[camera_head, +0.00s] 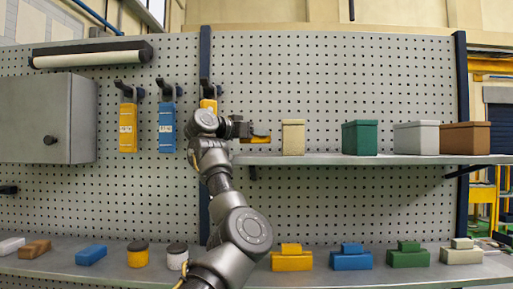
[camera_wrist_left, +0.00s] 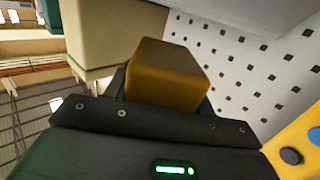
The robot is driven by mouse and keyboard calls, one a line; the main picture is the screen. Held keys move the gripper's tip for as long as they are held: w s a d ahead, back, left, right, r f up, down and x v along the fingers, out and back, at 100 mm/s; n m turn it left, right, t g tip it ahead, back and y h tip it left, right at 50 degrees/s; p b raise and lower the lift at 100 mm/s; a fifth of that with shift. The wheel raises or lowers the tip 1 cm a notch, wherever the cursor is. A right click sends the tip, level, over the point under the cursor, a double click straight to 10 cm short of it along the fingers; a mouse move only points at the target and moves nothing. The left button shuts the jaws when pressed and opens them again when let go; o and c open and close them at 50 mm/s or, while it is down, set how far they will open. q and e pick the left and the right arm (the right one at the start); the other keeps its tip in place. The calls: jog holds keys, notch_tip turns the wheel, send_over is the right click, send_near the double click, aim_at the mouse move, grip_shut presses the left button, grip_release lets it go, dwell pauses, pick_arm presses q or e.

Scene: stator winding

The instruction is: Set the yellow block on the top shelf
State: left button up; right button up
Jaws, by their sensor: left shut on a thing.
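My left gripper (camera_head: 250,131) is shut on the yellow block (camera_head: 261,138). It holds the block above the left end of the top shelf (camera_head: 270,159), just left of a beige box (camera_head: 293,137). In the head view the block appears above the shelf surface; contact is not visible there. The left wrist view shows the block (camera_wrist_left: 168,75) between the dark jaws (camera_wrist_left: 165,100), with the beige box (camera_wrist_left: 105,35) beside it. My right gripper is not in view.
Green (camera_head: 360,137), light grey (camera_head: 416,138) and brown (camera_head: 465,138) boxes stand further right on the shelf. Yellow and blue hanging items (camera_head: 166,127) and a grey cabinet (camera_head: 50,118) are on the pegboard. The lower bench (camera_head: 340,277) holds several coloured blocks, lidded boxes and jars.

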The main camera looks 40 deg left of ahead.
pick_arm(q)
notch_tip(320, 180, down, 3)
jog(key=shift+w+r+b, duration=0.15)
jog(key=shift+r+b, duration=0.05)
jog(key=shift+b, duration=0.25)
jog(key=shift+w+a+f, duration=0.1)
jog(key=shift+f, duration=0.25)
jog(key=shift+w+f, duration=0.1)
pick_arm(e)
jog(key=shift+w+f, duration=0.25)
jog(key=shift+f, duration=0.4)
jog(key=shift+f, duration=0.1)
pick_arm(q)
jog(key=shift+f, duration=0.15)
jog(key=o, duration=1.1)
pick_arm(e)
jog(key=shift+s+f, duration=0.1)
